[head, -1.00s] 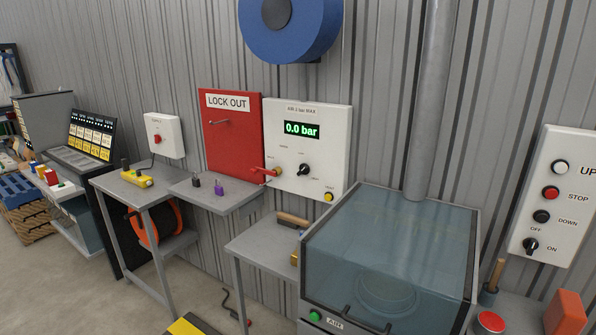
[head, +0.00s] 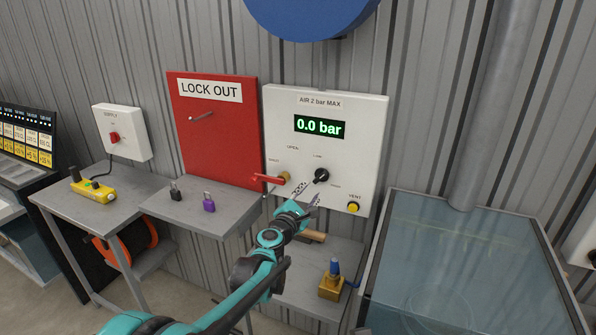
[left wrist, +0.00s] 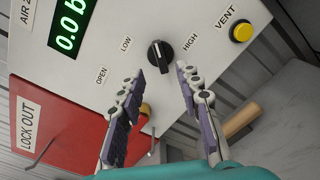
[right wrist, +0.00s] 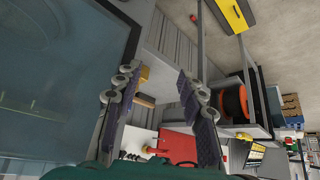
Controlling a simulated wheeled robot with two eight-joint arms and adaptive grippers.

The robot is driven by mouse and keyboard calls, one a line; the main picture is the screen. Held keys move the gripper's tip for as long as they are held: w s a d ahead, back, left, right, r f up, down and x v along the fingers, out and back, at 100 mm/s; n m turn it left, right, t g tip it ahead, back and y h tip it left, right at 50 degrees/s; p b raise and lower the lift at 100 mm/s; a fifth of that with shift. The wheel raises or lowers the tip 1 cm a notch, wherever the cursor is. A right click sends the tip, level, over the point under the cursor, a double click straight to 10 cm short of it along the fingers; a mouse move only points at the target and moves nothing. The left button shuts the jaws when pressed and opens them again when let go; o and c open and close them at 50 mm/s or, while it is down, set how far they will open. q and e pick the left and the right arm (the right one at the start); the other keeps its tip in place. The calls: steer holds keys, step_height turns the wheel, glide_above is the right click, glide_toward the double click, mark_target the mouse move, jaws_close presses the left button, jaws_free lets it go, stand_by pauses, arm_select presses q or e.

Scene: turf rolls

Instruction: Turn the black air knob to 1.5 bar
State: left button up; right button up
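The black air knob (head: 321,176) is on the white air panel (head: 375,130), below a green display (head: 320,126) that reads 0.0 bar. In the left wrist view the knob (left wrist: 160,56) has a pale pointer line and sits between the LOW and HIGH labels. My left gripper (head: 307,189) is open just short of the knob. Its two fingers (left wrist: 160,76) stand apart on either side below the knob, with nothing between them. My right gripper (right wrist: 154,74) shows only in its own wrist view; it is open and empty, away from the panel.
A red valve handle (head: 268,179) sticks out left of the knob, close to my left gripper. A yellow VENT button (head: 353,207) is at the lower right. A red LOCK OUT board (head: 225,140) is to the left. A brass block (head: 331,287) stands on the bench below.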

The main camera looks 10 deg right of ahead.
mark_target(320, 178)
arm_select(q)
steer(key=shift+n, duration=0.5)
steer(key=x, duration=0.2)
steer(key=b+x, duration=0.1)
steer(key=x, duration=0.2)
steer(key=b+x, duration=0.1)
steer(key=x, duration=0.2)
steer(key=shift+w+a+f, duration=0.1)
steer(key=shift+a+f, duration=0.15)
steer(key=shift+f, duration=0.05)
steer(key=shift+w+d+r, duration=0.15)
steer(key=shift+w+d, duration=0.2)
steer(key=shift+w, duration=0.05)
jaws_close()
